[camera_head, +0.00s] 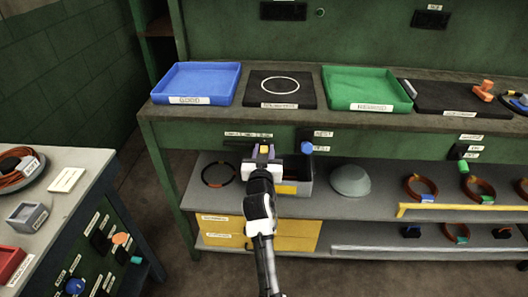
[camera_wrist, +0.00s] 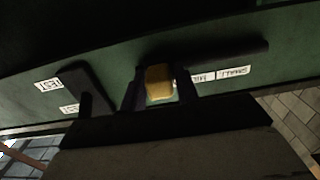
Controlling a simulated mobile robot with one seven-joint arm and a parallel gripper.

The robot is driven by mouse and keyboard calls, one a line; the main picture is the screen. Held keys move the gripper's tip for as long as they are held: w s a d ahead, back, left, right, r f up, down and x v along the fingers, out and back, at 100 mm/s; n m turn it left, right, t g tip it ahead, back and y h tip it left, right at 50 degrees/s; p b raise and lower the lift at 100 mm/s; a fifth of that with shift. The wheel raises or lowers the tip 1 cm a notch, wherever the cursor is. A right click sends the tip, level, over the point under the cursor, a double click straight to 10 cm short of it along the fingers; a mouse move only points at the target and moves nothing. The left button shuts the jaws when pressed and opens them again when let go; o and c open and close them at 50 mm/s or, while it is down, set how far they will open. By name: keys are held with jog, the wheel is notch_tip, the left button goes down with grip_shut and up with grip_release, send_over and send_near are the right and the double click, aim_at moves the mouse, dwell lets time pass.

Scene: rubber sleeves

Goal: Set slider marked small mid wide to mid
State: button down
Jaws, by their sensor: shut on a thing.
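The slider is a dark track (camera_wrist: 225,57) on the green bench front. Its yellow knob (camera_wrist: 158,82) is near the track's left end in the wrist view. The SMALL label (camera_wrist: 235,73) and MID label (camera_wrist: 202,77) lie to the knob's right there; a third label is mostly hidden by the knob and fingers. My gripper (camera_wrist: 160,92) is shut on the knob, one finger on each side. In the head view my gripper (camera_head: 263,153) is at the bench front, below the right part of the label strip (camera_head: 248,134), with the yellow knob (camera_head: 264,149) showing between its fingers.
A blue rotary knob (camera_head: 306,148) with labels is just right of my gripper. Below are a shelf with a grey bin (camera_head: 299,180), a dark ring (camera_head: 217,174) and a grey bowl (camera_head: 350,181). Blue (camera_head: 236,82) and green (camera_head: 407,90) trays stand on the bench top.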

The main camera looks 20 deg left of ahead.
jog(key=a, duration=0.1)
jog(key=s+a+b, duration=0.1)
jog(key=a, duration=0.1)
jog(key=a+b, duration=0.1)
jog(key=a, duration=0.1)
jog(key=shift+s, duration=0.25)
jog(key=c, duration=1.2)
grip_release()
jog(key=shift+d, duration=0.1)
jog(key=b+v, duration=0.3)
jog(key=v, duration=1)
jog(key=shift+s, duration=0.35)
